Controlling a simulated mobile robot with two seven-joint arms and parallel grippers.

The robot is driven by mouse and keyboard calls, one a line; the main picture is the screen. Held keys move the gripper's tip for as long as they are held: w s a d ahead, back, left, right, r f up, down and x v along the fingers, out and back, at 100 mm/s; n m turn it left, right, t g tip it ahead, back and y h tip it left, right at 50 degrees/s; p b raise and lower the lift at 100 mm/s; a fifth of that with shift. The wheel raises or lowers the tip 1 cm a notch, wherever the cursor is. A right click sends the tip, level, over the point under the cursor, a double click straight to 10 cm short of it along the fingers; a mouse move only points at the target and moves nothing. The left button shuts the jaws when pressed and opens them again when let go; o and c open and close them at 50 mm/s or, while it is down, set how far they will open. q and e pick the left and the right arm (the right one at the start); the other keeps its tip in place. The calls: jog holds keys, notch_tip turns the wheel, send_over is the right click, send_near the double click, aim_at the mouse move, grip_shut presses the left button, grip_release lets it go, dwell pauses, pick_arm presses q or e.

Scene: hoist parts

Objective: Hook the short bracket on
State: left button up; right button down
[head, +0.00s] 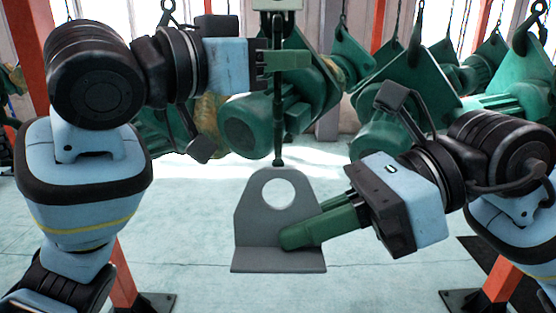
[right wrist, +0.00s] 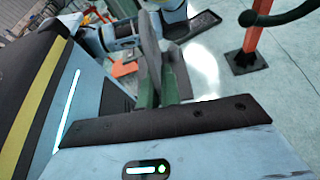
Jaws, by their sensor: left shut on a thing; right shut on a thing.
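The short bracket (head: 270,228) is a grey angle plate with one round hole near its rounded top and a flat foot. It is upright in mid-picture. My right gripper (head: 308,230) is shut on its right side, low on the upright plate. In the right wrist view the bracket (right wrist: 150,42) shows edge-on and dark between the green fingers. A dark, thin hanging hook (head: 278,125) comes down from a grey block (head: 277,5). My left gripper (head: 288,61) is shut on its upper part. The hook's lower end shows just above the bracket's top edge, outside the hole. I cannot tell their depth gap.
Green motor-like parts (head: 252,125) and triangular green brackets (head: 425,65) hang behind on both sides. Orange posts (head: 124,275) stand at left and right on dark foot plates. The pale floor (head: 190,225) around the bracket is clear.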

jog(key=shift+w, duration=0.15)
jog(key=shift+m+g, duration=0.3)
jog(key=shift+m, duration=0.2)
jog(key=w, duration=0.6)
jog(key=shift+w+f, duration=0.3)
dwell(0.5)
jog(key=shift+w+f, duration=0.2)
jog(key=shift+w, duration=0.6)
dwell(0.5)
jog(key=shift+w+f, duration=0.35)
jog(key=shift+w, duration=0.25)
dwell(0.6)
jog(key=shift+w+f+n+t, duration=0.2)
jog(key=shift+w+n, duration=0.1)
jog(key=shift+w, duration=0.35)
jog(key=shift+w+f+n+t, duration=0.2)
jog(key=shift+w+n, duration=0.1)
jog(key=shift+w, duration=0.35)
dwell(1.2)
jog(key=shift+w+f, duration=0.2)
jog(key=shift+f, duration=0.3)
dwell(0.5)
